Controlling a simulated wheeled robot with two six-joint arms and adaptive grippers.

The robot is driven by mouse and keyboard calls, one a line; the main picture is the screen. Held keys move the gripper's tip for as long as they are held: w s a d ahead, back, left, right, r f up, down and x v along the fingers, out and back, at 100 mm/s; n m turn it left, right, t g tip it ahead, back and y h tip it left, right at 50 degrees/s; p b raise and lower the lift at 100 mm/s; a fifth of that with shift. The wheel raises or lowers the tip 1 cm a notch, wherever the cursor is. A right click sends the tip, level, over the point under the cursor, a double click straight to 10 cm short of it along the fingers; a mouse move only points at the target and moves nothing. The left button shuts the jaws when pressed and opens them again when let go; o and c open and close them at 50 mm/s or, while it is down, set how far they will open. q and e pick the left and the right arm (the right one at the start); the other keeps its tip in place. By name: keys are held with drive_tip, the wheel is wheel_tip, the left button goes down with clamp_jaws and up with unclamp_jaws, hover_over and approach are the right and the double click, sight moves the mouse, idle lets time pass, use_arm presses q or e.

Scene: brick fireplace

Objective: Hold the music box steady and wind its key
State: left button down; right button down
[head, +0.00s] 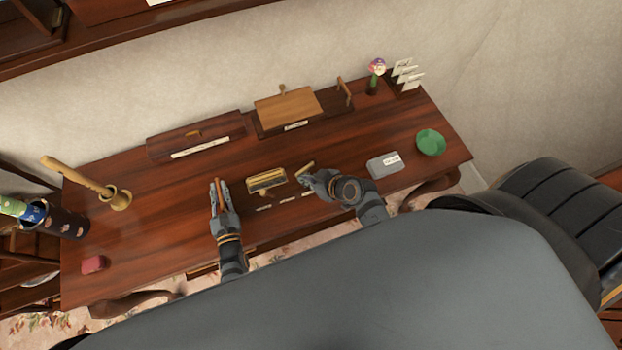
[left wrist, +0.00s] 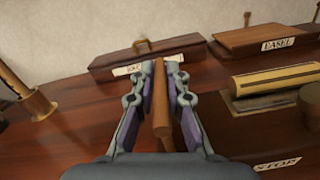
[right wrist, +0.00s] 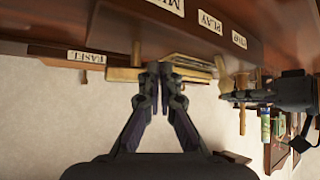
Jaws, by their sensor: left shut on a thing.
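The music box (head: 267,181), a brass-coloured block on a dark base, sits on the desk between my grippers. It also shows at the right of the left wrist view (left wrist: 280,80). My left gripper (head: 218,184) is left of the music box, apart from it, shut on a wooden stick (left wrist: 161,95) that stands between its fingers. My right gripper (head: 307,178) is just right of the music box. Its fingertips (right wrist: 158,68) are together. A small brass-coloured bar (head: 305,167) lies at these tips; whether they touch it is unclear. I cannot make out the winding key for certain.
On the desk (head: 160,225) are a wooden mortar-like cup with a stick (head: 120,200), a red block (head: 94,264), a grey labelled box (head: 384,165) and a green bowl (head: 431,143). A labelled easel board (head: 288,107) stands behind. The left front of the desk is mostly clear.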

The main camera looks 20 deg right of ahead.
use_arm(q)
drive_tip(key=shift+f, duration=0.1)
use_arm(e)
drive_tip(key=shift+w+a+r, duration=0.1)
drive_tip(key=shift+w+a, duration=0.25)
drive_tip(key=shift+a, duration=0.15)
idle(0.4)
drive_tip(key=shift+s, duration=0.4)
drive_tip(key=s+r, duration=0.6)
drive_tip(key=s, duration=0.4)
drive_tip(key=shift+s+d+r, duration=0.2)
drive_tip(key=shift+s+r, duration=0.1)
drive_tip(key=shift+s, duration=0.1)
use_arm(q)
drive_tip(key=c, duration=1.3)
unclamp_jaws()
